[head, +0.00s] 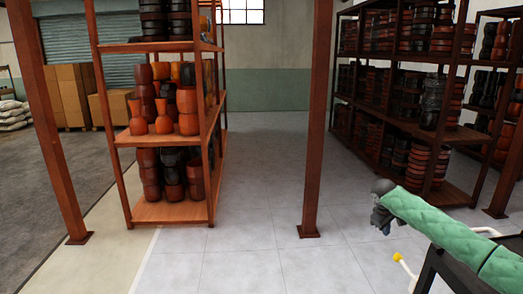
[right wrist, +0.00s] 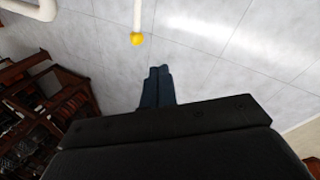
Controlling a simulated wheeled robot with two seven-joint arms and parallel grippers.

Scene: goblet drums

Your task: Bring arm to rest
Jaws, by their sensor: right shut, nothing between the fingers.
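My right gripper (head: 385,225) is at the end of my green arm, which comes in from the lower right in the head view. It is dark grey and hangs above the pale tiled floor, with nothing held. In the right wrist view its two dark fingers (right wrist: 157,86) are together with nothing between them. My left gripper is not in view.
A shelf with orange and dark goblet drums (head: 163,117) stands left. A long loaded shelf (head: 440,128) stands right, behind my right arm. A rust-brown post (head: 316,120) stands mid-view. A yellow-tipped white rod (right wrist: 137,38) is near the fingers. The central aisle is clear.

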